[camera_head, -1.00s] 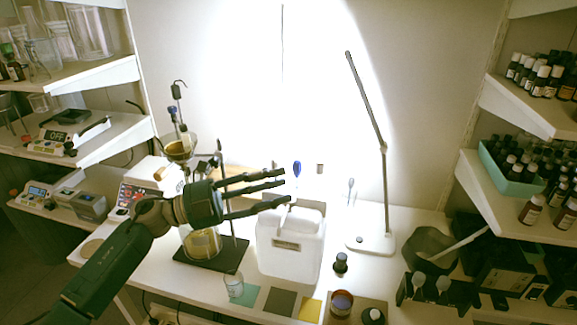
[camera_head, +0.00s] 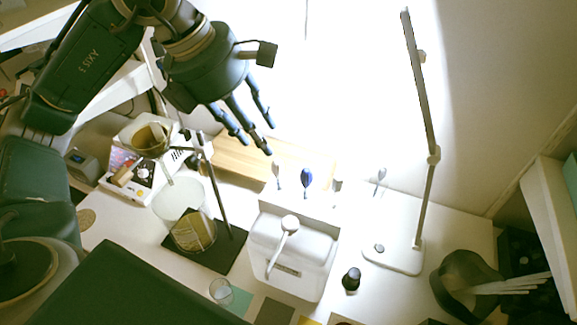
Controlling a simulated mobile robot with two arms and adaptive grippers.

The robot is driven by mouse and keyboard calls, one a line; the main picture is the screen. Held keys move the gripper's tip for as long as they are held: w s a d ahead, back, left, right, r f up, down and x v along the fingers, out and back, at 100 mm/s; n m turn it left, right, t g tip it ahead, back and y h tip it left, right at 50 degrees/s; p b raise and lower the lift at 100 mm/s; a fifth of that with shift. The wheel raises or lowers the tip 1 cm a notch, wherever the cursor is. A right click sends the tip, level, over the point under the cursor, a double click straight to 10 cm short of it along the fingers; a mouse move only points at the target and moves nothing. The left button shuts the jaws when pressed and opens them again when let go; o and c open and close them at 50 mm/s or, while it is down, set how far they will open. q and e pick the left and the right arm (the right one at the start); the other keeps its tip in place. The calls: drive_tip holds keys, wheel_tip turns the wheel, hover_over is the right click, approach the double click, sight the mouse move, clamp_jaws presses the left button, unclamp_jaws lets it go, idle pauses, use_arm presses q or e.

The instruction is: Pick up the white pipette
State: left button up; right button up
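Several small pipette-like pieces stand at the back of the white table: a pale one (camera_head: 279,176), one with a blue bulb (camera_head: 306,181) and a slim whitish one (camera_head: 380,178) behind the lamp base. A white stick with a round end (camera_head: 288,226) shows over the white container (camera_head: 292,268). I cannot tell for sure which one is the white pipette. My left gripper (camera_head: 245,122) is raised at the upper left of these pieces. Its dark fingers are spread and hold nothing visible. My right gripper is not in view.
A glass beaker (camera_head: 194,232) on a dark stand with a rod is left of the white container. A desk lamp (camera_head: 398,257) is to its right. A wooden board (camera_head: 235,160) lies behind.

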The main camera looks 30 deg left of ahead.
sight(276, 160)
use_arm(q)
drive_tip(key=x, duration=0.3)
drive_tip(key=shift+s+d+f, duration=0.2)
drive_tip(key=shift+d+f, duration=0.05)
drive_tip(key=shift+f, duration=0.15)
drive_tip(key=p+x, duration=0.2)
drive_tip(key=x, duration=0.3)
drive_tip(key=shift+w+f+p, duration=0.2)
drive_tip(key=shift+f+p, duration=0.05)
drive_tip(key=shift+p, duration=0.1)
drive_tip(key=shift+d+f, duration=0.1)
drive_tip(key=shift+f, duration=0.05)
drive_tip(key=shift+w, duration=0.1)
drive_tip(key=c, duration=0.6)
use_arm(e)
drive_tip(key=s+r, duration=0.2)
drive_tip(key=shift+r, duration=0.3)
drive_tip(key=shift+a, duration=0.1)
